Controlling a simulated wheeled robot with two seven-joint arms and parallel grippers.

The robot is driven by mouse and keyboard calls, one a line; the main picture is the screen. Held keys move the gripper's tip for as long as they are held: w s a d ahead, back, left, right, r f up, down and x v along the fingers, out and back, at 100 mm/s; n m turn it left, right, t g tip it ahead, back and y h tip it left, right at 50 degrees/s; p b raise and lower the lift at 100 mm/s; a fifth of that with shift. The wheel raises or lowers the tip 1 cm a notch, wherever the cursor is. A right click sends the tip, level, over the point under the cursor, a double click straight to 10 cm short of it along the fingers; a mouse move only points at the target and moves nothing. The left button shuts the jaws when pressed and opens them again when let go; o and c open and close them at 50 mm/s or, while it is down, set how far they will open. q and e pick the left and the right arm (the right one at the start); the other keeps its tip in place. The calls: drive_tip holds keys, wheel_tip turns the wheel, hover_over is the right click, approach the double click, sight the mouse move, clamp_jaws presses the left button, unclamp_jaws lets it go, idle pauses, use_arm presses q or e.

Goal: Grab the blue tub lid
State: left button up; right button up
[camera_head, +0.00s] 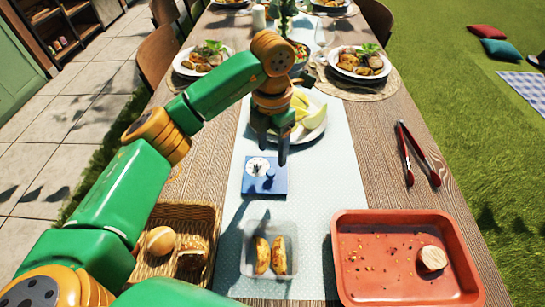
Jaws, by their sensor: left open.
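The blue tub lid (258,187) is a flat blue square with a pale round print and a small blue knob. It lies on the light table runner in the middle of the table. My left gripper (272,155) is open, with its dark fingers pointing down just above the far edge of the lid. I cannot tell the exact height between them. A clear tub (246,262) with brown wedge-shaped pieces of food in it stands nearer to me, uncovered. My right gripper does not show.
A wicker basket (210,215) with bread stands left of the tub. A red tray (345,235) with crumbs is at the right, and red-handled tongs (407,160) lie beyond it. A plate of melon slices (312,118) is close behind my gripper. Served plates fill the far end.

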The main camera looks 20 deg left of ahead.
sight(271, 172)
use_arm(q)
drive_tip(key=f, duration=0.2)
drive_tip(key=s+f+p, duration=0.1)
drive_tip(key=f, duration=0.2)
drive_tip(key=shift+s+f, duration=0.15)
drive_tip(key=shift+f, duration=0.4)
clamp_jaws()
